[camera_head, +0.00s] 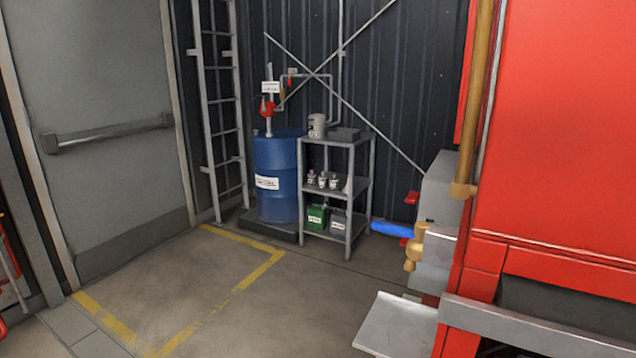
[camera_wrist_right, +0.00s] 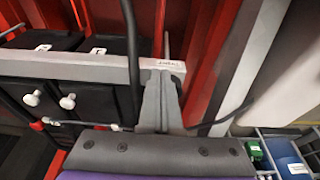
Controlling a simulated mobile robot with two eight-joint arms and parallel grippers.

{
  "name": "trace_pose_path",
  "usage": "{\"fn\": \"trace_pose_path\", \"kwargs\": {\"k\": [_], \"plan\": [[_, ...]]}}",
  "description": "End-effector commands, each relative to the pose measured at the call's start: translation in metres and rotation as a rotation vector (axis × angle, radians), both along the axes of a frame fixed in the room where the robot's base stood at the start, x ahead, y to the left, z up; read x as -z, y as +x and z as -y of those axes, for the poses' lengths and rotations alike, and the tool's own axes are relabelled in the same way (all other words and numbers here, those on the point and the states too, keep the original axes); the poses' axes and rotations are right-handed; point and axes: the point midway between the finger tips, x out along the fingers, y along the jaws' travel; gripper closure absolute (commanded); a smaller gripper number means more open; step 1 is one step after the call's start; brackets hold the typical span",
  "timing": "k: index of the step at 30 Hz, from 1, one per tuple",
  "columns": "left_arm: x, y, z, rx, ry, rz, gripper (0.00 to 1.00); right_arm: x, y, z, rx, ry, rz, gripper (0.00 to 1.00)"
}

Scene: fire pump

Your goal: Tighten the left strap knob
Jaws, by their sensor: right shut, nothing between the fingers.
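My right gripper (camera_wrist_right: 161,80) shows in the right wrist view, its two grey fingers close together and nothing seen between them. Its tips overlap the end of a grey horizontal bar, near a small white label (camera_wrist_right: 167,63) too small to read surely. I cannot tell whether they touch the bar. Two white knobs, one at left (camera_wrist_right: 31,98) and one beside it (camera_wrist_right: 68,101), stand out from dark cases left of the gripper. I cannot tell which, if either, is the left strap knob. My left gripper is in neither view.
In the right wrist view, the grey bar (camera_wrist_right: 60,66) crosses in front of dark cases, with dark cables near my fingers. In the head view, a red vehicle (camera_head: 570,130) fills the right side. A blue drum (camera_head: 275,165) and shelf stand behind open floor (camera_head: 190,290).

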Motion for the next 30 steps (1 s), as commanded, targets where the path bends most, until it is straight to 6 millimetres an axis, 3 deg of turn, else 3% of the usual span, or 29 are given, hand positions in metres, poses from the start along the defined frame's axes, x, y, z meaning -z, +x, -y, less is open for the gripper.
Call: {"fn": "trace_pose_path", "kwargs": {"k": [30], "plan": [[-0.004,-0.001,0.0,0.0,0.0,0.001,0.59,-0.001,0.007,-0.011,-0.001,0.001,0.003,1.0]]}}
